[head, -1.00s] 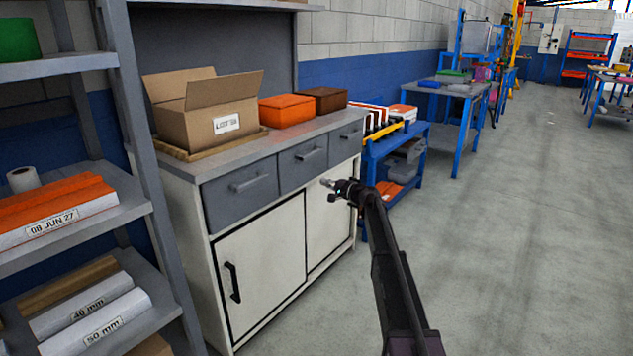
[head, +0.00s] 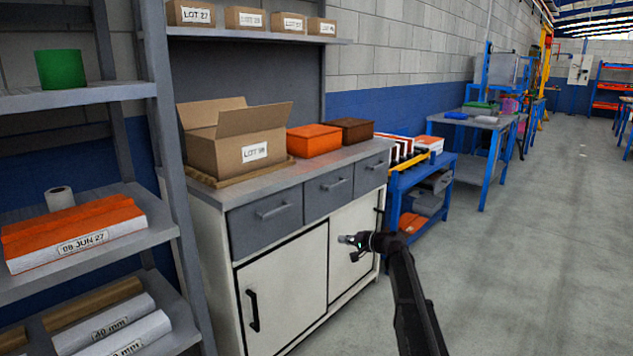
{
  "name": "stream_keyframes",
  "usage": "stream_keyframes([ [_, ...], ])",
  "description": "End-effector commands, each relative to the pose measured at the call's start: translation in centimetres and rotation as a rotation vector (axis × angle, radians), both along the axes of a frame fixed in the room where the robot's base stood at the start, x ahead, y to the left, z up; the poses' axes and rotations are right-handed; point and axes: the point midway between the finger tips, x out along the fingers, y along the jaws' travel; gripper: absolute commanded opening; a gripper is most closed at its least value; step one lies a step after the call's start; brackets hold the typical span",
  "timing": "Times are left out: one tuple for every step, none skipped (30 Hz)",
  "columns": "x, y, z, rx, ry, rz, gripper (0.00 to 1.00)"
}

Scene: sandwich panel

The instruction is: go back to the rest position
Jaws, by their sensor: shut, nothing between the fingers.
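My gripper (head: 348,239) is shut and empty at the end of my dark arm, which reaches up from the lower right of the head view. The gripper points left. In the picture it lies over the right white door of the cabinet (head: 282,290), below the grey drawers. I cannot tell how far it is from the door, and nothing shows it touching.
An open carton (head: 222,155) marked LOT 18, an orange box (head: 313,140) and a brown box (head: 345,130) stand on the cabinet top. A grey shelf rack (head: 170,170) stands at left. A blue cart (head: 415,177) stands beyond the cabinet. The floor (head: 545,260) at right is clear.

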Motion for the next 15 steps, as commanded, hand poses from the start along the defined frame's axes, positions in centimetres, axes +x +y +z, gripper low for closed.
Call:
stream_keyframes([
  [-3.0, 0.7, -1.0, -0.057, 0.013, 0.028, 0.0],
  [-4.3, 0.9, -1.6, -0.095, 0.022, 0.045, 0.0],
  [-6.0, 1.2, -2.4, -0.143, 0.035, 0.066, 0.0],
  [-7.3, 1.4, -3.1, -0.181, 0.044, 0.083, 0.0],
  [-8.6, 1.5, -3.7, -0.218, 0.054, 0.099, 0.0],
  [-10.3, 1.6, -4.5, -0.267, 0.069, 0.121, 0.0],
  [-11.6, 1.6, -5.1, -0.304, 0.08, 0.135, 0.0],
  [-12.9, 1.6, -5.7, -0.341, 0.093, 0.151, 0.0],
  [-14.6, 1.5, -6.4, -0.39, 0.108, 0.17, 0.0],
  [-15.9, 1.5, -7.0, -0.427, 0.122, 0.186, 0.0],
  [-17.2, 1.4, -7.6, -0.464, 0.134, 0.2, 0.0],
  [-18.9, 1.3, -8.2, -0.512, 0.152, 0.219, 0.0],
  [-20.2, 1.1, -8.8, -0.55, 0.166, 0.233, 0.0],
  [-21.5, 0.9, -9.3, -0.587, 0.18, 0.246, 0.0],
  [-23.2, 0.5, -9.9, -0.634, 0.2, 0.262, 0.0],
])
